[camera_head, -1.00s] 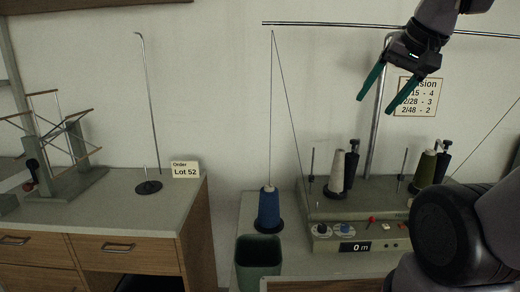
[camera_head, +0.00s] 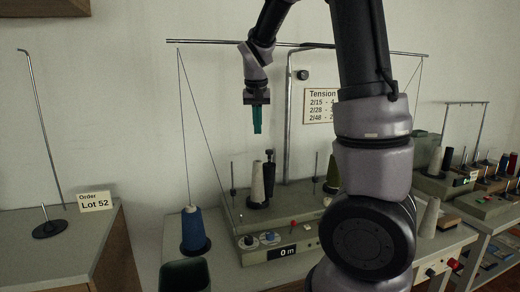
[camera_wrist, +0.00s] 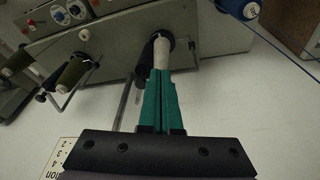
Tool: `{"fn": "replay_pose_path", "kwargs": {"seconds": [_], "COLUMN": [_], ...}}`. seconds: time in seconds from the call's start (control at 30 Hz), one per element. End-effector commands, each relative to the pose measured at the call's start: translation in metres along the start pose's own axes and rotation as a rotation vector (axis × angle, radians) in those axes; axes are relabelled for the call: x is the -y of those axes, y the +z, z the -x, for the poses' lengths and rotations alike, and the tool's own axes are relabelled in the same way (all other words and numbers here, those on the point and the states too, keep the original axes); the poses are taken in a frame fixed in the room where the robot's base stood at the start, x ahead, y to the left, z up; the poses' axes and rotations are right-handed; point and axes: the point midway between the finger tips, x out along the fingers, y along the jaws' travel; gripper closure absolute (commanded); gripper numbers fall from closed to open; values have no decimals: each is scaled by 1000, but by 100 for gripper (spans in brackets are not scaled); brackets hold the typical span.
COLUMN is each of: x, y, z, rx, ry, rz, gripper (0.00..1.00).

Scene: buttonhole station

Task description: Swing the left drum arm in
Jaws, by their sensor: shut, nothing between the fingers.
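The winder (camera_head: 280,250) stands on the bench with two spindles. The left drum arm (camera_head: 269,169) is black and upright, close to the right of the pale grey cone (camera_head: 257,187); I cannot tell whether they touch. My gripper (camera_head: 257,132) points down with green fingers shut and empty, above the left cone and drum arm. In the wrist view my fingertips (camera_wrist: 161,76) overlap the near end of the pale cone (camera_wrist: 161,53), and the dark drum arm (camera_wrist: 146,62) is just left of it. An olive cone (camera_head: 333,172) is on the right spindle, partly hidden by my arm.
A blue cone (camera_head: 193,231) stands left of the winder, with thread running up to the overhead bar (camera_head: 210,42). A metal post (camera_head: 288,115) rises behind. A tension card (camera_head: 320,106) is on the wall. A dark green bin (camera_head: 186,275) is in front.

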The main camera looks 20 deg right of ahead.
Motion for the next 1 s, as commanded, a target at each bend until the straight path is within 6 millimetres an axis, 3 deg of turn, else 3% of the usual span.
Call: {"fn": "replay_pose_path", "kwargs": {"seconds": [0.03,0.2,0.43,0.67,1.0], "x": [12,40,66,61,36], "y": [-11,-43,-64,-69,-83], "z": [-14,-38,-43,-59,-125], "rx": [-12,-87,-170,-177,-175], "ry": [61,231,349,363,363], "rz": [30,103,165,168,167], "gripper": [100,100,100,100,100]}}
